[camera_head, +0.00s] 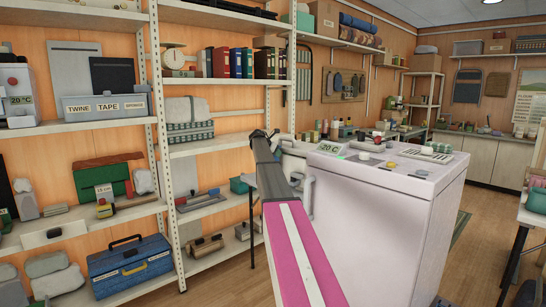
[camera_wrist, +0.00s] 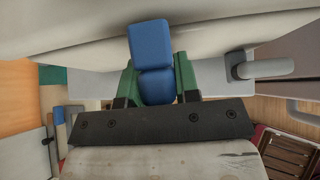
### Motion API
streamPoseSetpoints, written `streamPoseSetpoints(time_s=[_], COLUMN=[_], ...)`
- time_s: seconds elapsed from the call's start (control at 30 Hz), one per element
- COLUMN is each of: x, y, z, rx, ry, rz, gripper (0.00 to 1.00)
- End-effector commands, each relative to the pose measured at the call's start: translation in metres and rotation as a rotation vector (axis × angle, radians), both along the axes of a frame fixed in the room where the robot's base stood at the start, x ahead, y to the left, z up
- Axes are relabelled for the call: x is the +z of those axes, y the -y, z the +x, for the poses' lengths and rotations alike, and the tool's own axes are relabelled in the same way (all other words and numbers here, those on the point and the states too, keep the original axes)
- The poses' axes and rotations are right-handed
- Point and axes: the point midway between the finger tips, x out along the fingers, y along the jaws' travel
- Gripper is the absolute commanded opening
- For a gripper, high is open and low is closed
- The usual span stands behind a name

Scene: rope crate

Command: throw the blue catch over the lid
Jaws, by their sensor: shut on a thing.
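The blue catch (camera_wrist: 150,42) shows in the wrist view as a blue block with a rounded lower part. My gripper (camera_wrist: 155,72) has its two green fingers on either side of the lower part, shut on it. The block's upper end stands out beyond the fingers, against a pale surface (camera_wrist: 60,32) across the top of the view. I cannot tell whether that surface is the lid. In the head view, my arm reaches to the left side of a white cabinet (camera_head: 375,220). The catch is hidden there, and my fingertips cannot be made out.
A grey handle (camera_wrist: 265,68) is close right of my fingers in the wrist view. The cabinet's top carries a display (camera_head: 329,148) and knobs. Loaded shelves stand to the left, with a blue toolbox (camera_head: 130,268) low down. The wooden floor (camera_head: 480,250) right of the cabinet is clear.

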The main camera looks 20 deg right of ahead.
Motion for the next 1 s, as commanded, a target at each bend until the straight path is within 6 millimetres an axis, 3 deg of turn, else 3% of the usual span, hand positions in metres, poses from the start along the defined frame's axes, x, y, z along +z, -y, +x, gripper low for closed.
streamPoseSetpoints(time_s=[0.77, 0.8, 0.83, 0.87, 1.0], x=[0.0012, 0.0011, 0.0012, 0.0012, 0.0013], y=[0.0101, 0.0101, 0.0101, 0.0101, 0.0102], z=[0.0047, 0.0047, 0.0047, 0.0047, 0.0046], rx=[-0.001, -0.001, -0.001, -0.001, -0.001], ry=[-0.045, -0.045, -0.044, -0.045, -0.045], rz=[0.100, 0.100, 0.100, 0.099, 0.099], gripper=[0.00, 0.39, 0.49, 0.55, 0.55])
